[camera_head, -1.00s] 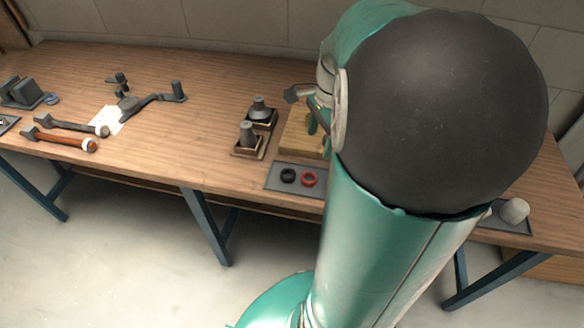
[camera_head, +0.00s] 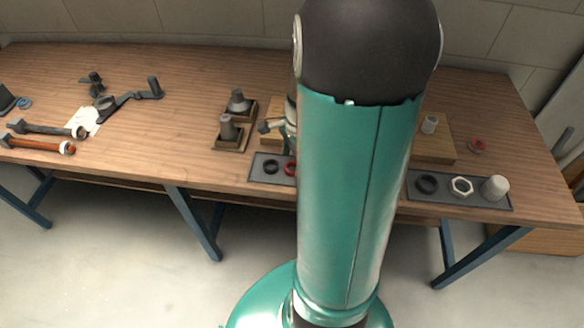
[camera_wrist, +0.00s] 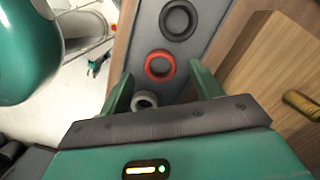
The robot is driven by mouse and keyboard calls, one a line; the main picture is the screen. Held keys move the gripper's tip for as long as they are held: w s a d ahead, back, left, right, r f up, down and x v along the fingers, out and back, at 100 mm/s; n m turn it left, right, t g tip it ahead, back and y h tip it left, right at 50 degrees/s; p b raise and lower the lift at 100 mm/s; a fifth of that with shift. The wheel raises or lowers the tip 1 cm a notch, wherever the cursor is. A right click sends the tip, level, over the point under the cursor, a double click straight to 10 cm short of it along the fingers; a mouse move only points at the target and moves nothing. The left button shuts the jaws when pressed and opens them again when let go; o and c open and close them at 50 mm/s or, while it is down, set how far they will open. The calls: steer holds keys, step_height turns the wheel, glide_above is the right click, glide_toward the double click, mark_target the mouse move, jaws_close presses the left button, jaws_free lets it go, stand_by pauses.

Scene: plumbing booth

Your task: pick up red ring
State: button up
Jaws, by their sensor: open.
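The red ring (camera_wrist: 147,66) lies flat on a dark grey tray (camera_wrist: 197,60) in the wrist view, beyond and between my fingertips. In the head view the red ring (camera_head: 290,169) shows only in part, beside my arm, which hides the rest. My gripper (camera_wrist: 158,82) is open and empty, with its two green fingers spread apart. A black ring (camera_wrist: 180,20) lies on the tray beyond the red one. A light grey ring (camera_wrist: 144,100) lies nearer, partly hidden by the gripper body.
A wooden block (camera_wrist: 262,55) stands beside the tray. Two dark fittings on stands (camera_head: 228,130) are left of the tray. A black ring, a hex nut (camera_head: 461,187) and a white cap (camera_head: 495,187) sit on the tray's right part. Tools (camera_head: 40,144) lie far left.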

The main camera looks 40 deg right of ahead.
step_height(320, 180, down, 2)
steer(key=shift+a+f, duration=0.1)
steer(key=shift+a, duration=0.05)
steer(key=shift+c, duration=0.4)
steer(key=c, duration=0.9)
steer(key=shift+r, duration=0.25)
steer(key=shift+c, duration=0.2)
